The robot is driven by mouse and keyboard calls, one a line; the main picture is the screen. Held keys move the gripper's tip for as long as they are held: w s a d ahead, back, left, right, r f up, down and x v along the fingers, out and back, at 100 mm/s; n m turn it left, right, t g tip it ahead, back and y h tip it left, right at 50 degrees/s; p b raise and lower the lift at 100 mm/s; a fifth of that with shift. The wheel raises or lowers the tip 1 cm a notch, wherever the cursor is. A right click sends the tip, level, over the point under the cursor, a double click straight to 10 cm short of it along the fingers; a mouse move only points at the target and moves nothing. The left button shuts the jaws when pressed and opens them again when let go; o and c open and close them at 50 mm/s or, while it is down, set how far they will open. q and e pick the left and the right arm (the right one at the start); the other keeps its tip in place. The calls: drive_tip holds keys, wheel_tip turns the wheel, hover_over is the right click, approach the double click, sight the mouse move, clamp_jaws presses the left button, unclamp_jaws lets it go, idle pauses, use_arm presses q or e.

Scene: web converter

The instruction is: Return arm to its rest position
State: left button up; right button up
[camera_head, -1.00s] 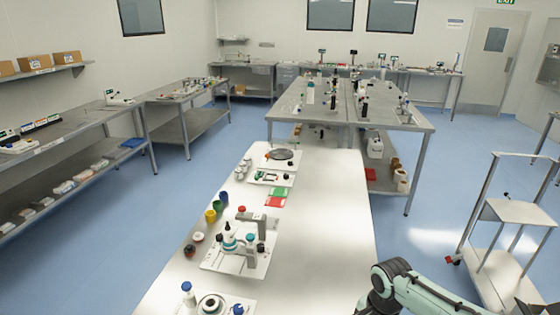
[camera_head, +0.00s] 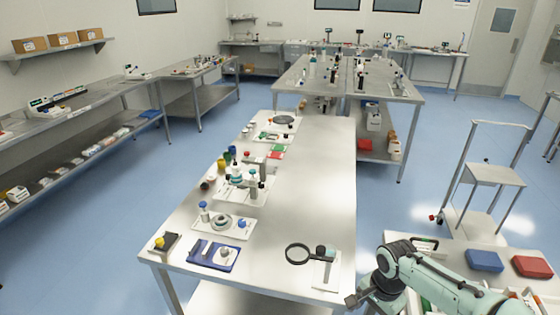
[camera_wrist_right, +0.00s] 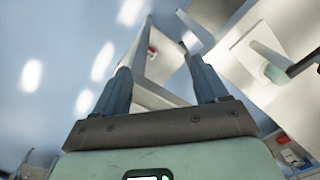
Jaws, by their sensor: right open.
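My right arm (camera_head: 440,278) comes in from the lower right in the head view, bent beside the near table's front right corner. Its gripper is hard to make out there. In the right wrist view my right gripper (camera_wrist_right: 160,66) is open, its two dark blue fingers wide apart with nothing between them. Beyond the fingers are blue floor and tilted grey and white surfaces. My left arm and gripper do not show in the head view.
The near steel table (camera_head: 312,212) holds a magnifier (camera_head: 298,254), a blue tray (camera_head: 214,255) and several small items on its left side. Blue and red boxes (camera_head: 485,261) (camera_head: 532,266) lie to the right of my arm. A cart (camera_head: 495,175) stands behind them. Blue floor is open at left.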

drive_tip(key=s+a+f+n+y, duration=0.1)
drive_tip(key=s+a+f, duration=0.15)
drive_tip(key=f, duration=0.55)
drive_tip(key=s+a+f+n+g+y, duration=0.1)
drive_tip(key=s+a+f+n+y, duration=0.15)
drive_tip(key=f, duration=0.45)
drive_tip(key=s+a+f+n, duration=0.1)
drive_tip(key=a+f, duration=0.3)
drive_tip(key=f, duration=0.4)
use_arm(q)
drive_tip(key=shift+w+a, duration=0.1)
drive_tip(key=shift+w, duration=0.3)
use_arm(e)
drive_tip(key=s+f+n, duration=0.1)
drive_tip(key=s+f, duration=0.5)
drive_tip(key=s, duration=0.3)
drive_tip(key=s+f+n, duration=0.1)
drive_tip(key=s+f, duration=0.4)
drive_tip(key=s, duration=0.3)
drive_tip(key=shift+s+a+f+n, duration=0.35)
drive_tip(key=shift+a+f, duration=0.05)
